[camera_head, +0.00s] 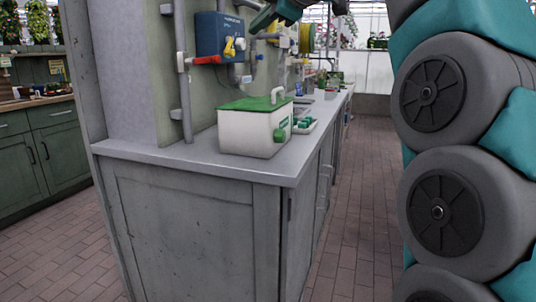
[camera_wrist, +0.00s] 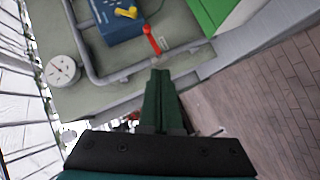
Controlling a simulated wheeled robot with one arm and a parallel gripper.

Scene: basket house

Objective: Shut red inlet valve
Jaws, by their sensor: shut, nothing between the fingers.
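The red inlet valve shows as a red lever handle (camera_head: 206,60) below the blue box on the wall panel. In the head view the handle lies roughly level, beside a grey upright pipe. In the wrist view the red lever (camera_wrist: 151,40) sits at a grey pipe, just beyond my fingertips. My gripper (camera_wrist: 160,73) is shut, its dark green fingers together and empty. It appears apart from the lever. In the head view my gripper (camera_head: 258,24) is partly visible at the top, right of the blue box. I cannot tell the exact gap.
The blue box (camera_head: 221,36) with a yellow knob (camera_head: 229,46) is above the lever. A white tank with a green lid (camera_head: 253,126) stands on the grey counter (camera_head: 170,154) below. Grey pipes (camera_wrist: 85,60) and a round white gauge (camera_wrist: 62,71) are near my gripper.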

